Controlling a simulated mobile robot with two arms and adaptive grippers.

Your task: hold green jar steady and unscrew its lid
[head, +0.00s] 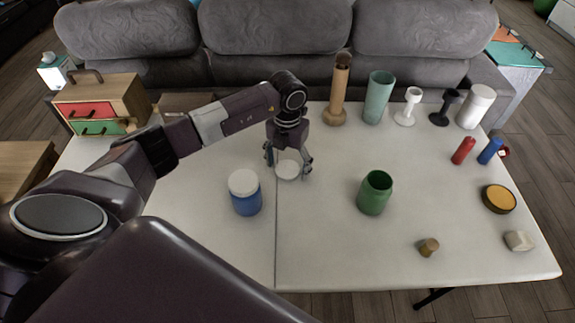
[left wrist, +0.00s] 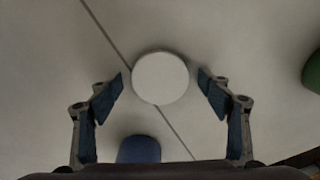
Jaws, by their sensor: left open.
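The green jar (head: 374,196) stands upright on the white table, its mouth open and no lid on it. It shows at the right edge of the left wrist view (left wrist: 312,70). A round white lid (head: 287,170) lies on the table left of the green jar. My left gripper (head: 288,163) points down over this lid with its fingers open and apart. In the left wrist view the lid (left wrist: 160,78) appears between the two fingertips, touching neither. A blue jar (head: 246,202) with a white lid on stands near my left gripper. My right gripper is not seen.
Cups, goblets and cylinders (head: 379,97) line the table's back edge. Red and blue cylinders (head: 463,151), a yellow-topped disc (head: 498,199) and two small blocks (head: 428,247) sit at the right. A small drawer box (head: 100,103) stands at back left. The table (head: 325,235) is clear before the green jar.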

